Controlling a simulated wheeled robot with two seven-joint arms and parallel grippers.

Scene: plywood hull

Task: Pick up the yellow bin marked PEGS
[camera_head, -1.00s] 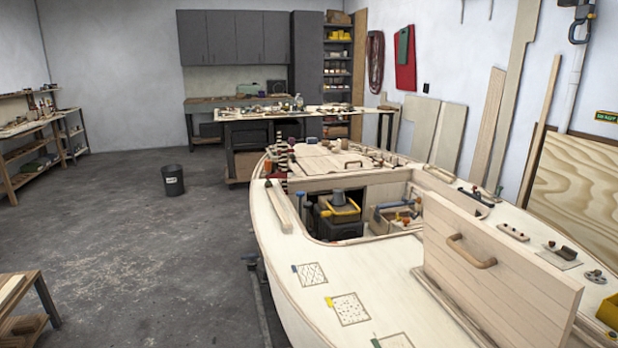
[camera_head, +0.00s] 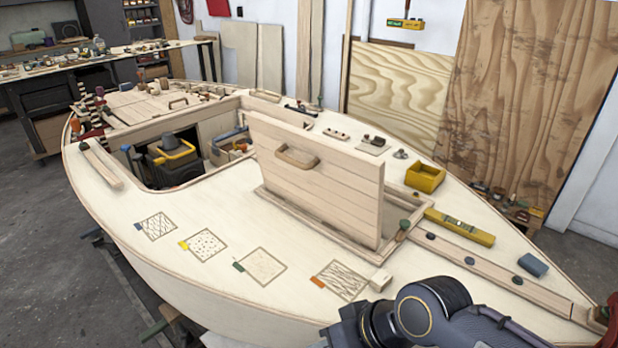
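A small open yellow bin (camera_head: 425,178) sits on the right side deck of the plywood hull (camera_head: 215,285), to the right of the raised hatch panel (camera_head: 320,185). I cannot read any marking on it at this size. Its inside is only partly visible and looks empty. A dark part of my arm (camera_head: 430,310) comes in at the bottom right, in front of the hull and well short of the bin. Neither of my grippers can be made out in the view.
The upright hatch panel stands left of the bin. A yellow spirit level (camera_head: 459,227) lies in front of the bin, and a blue block (camera_head: 533,264) lies farther right. A small plane (camera_head: 372,143) is behind it. Grey floor (camera_head: 40,255) is open at left.

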